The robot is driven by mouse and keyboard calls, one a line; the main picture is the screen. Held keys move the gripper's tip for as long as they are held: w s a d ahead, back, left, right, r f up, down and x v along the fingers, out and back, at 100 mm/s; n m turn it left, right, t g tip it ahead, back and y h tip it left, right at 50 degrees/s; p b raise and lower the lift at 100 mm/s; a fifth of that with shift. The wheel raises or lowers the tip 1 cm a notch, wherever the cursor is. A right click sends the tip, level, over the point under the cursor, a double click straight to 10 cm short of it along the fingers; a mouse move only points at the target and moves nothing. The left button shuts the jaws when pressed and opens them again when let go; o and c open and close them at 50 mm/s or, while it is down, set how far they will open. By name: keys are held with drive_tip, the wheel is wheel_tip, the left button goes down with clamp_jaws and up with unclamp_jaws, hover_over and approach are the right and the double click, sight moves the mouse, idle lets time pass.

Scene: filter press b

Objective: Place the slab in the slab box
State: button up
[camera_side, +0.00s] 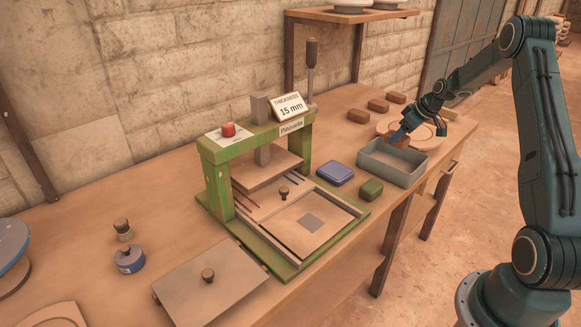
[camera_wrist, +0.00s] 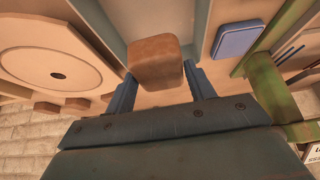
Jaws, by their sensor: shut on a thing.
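The slab (camera_wrist: 157,58) is a brown clay block held between the two blue fingers of my gripper (camera_wrist: 160,82). In the side view my gripper (camera_side: 400,136) points down over the back part of the slab box, with the slab (camera_side: 400,142) at its tip. The slab box (camera_side: 385,174) is an open grey-blue tray near the front edge of the bench. In the wrist view the box (camera_wrist: 198,22) shows behind the slab. I cannot tell whether the slab touches the box floor.
A green press (camera_side: 212,170) stands left of the box. A blue container (camera_side: 336,173) and a small green block (camera_side: 371,189) lie between them. A round disc (camera_side: 425,132) and several brown blocks (camera_side: 378,105) lie behind the box.

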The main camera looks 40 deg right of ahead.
sight(398, 147)
wheel_tip(398, 147, down, 5)
drive_tip(key=shift+f, duration=0.1)
drive_tip(key=shift+f, duration=2.05)
drive_tip(key=shift+f, duration=0.15)
drive_tip(key=o, duration=1.2)
drive_tip(key=shift+c, duration=0.2)
drive_tip(key=v, duration=1.2)
